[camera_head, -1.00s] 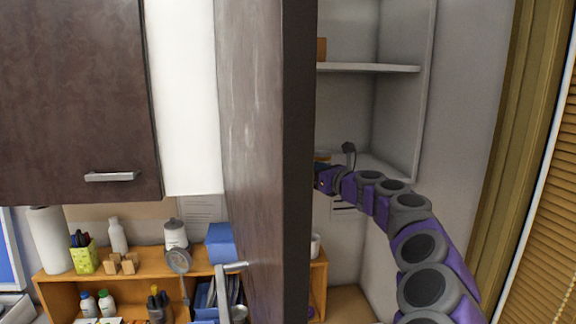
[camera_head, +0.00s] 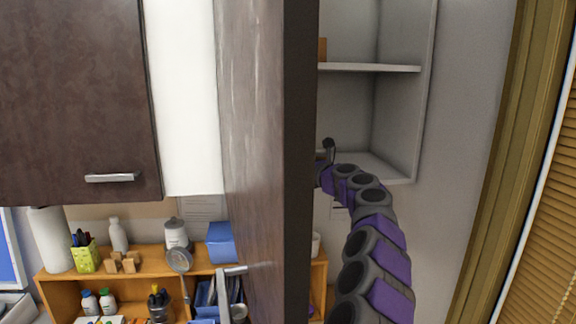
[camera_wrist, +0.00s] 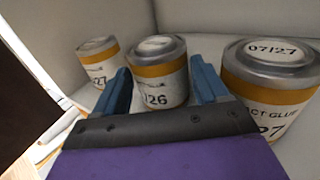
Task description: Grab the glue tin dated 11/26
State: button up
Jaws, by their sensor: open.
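In the wrist view, three metal glue tins with yellow bands stand in a row. The middle tin (camera_wrist: 160,68) shows "/26" on its label; the front of the date is hidden. The right tin (camera_wrist: 270,85) reads "07/27" on its lid. The left tin (camera_wrist: 98,62) shows a label ending in "27". My gripper (camera_wrist: 158,64) is open, its blue fingers on either side of the middle tin's near side. Whether they touch it I cannot tell. In the head view, the cabinet door hides the gripper's end.
An open dark cabinet door (camera_head: 262,130) stands close to the left of my arm. The grey cabinet (camera_head: 400,95) has an upper shelf (camera_head: 370,67). A wooden shelf unit (camera_head: 140,275) with bottles and tools stands lower left.

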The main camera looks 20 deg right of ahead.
jog(key=shift+w+a+f, duration=0.1)
jog(key=shift+w+a, duration=0.05)
jog(key=shift+w, duration=0.55)
jog(key=shift+c, duration=0.2)
jog(key=c, duration=0.8)
jog(key=shift+c, duration=0.2)
